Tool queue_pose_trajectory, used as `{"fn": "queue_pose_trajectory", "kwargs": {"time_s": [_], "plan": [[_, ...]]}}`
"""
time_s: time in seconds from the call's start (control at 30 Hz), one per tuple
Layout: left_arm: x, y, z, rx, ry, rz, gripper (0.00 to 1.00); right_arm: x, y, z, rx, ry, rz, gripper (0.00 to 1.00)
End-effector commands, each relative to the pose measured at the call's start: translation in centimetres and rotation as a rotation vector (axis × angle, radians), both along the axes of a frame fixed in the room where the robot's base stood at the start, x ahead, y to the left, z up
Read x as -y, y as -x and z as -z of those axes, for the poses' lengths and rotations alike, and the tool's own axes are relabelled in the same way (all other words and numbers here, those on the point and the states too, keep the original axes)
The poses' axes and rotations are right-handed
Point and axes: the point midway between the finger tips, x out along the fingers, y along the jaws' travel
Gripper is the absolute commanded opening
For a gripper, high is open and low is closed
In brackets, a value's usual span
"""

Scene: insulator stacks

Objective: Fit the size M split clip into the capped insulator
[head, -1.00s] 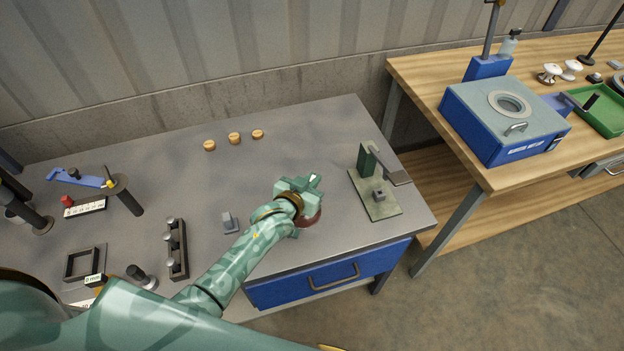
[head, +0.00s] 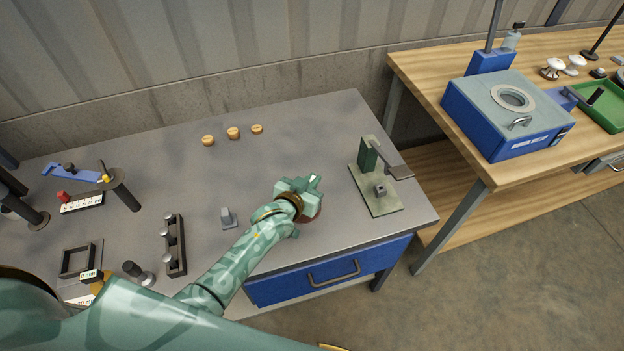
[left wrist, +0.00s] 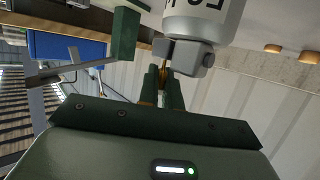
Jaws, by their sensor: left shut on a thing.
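My left gripper (head: 304,187) is over the front right of the grey bench, right above a red-brown disc, part of the capped insulator (head: 314,214), which it mostly hides. In the left wrist view, which is upside down, the insulator's grey metal cap (left wrist: 205,18) bears a printed mark and has grey blocks at its end. My left gripper (left wrist: 163,90) is shut on a thin brass-coloured piece, the split clip (left wrist: 163,74). The clip's end is at the blocks of the cap; I cannot tell how far in it sits. My right gripper is not in view.
A green press stand (head: 385,205) with a lever stands close to the right of my gripper. A small grey block (head: 228,218) and a rack with pegs (head: 174,246) are to the left. Several round tan pieces (head: 233,133) lie at the back. The bench middle is clear.

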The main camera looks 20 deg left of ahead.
Motion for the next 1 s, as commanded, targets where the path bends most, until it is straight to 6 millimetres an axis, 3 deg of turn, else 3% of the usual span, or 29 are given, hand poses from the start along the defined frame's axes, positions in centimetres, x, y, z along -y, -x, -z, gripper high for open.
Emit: {"fn": "queue_pose_trajectory", "kwargs": {"time_s": [0.13, 0.23, 0.57, 0.77, 1.0], "plan": [[0.0, 0.0, 0.4, 0.000, 0.000, 0.000, 0.00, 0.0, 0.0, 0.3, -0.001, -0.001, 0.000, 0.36], [0.0, 0.0, 0.3, 0.001, 0.000, 0.000, 0.31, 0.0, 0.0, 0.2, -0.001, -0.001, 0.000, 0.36], [-0.1, 0.2, 0.2, 0.000, 0.000, 0.000, 0.32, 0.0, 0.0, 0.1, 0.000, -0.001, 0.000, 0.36], [-0.6, 3.2, -1.1, -0.001, 0.000, 0.000, 0.32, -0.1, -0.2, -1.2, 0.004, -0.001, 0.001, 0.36], [-1.8, 9.3, -3.3, -0.001, 0.001, 0.000, 0.32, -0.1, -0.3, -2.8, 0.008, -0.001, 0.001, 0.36]]}}
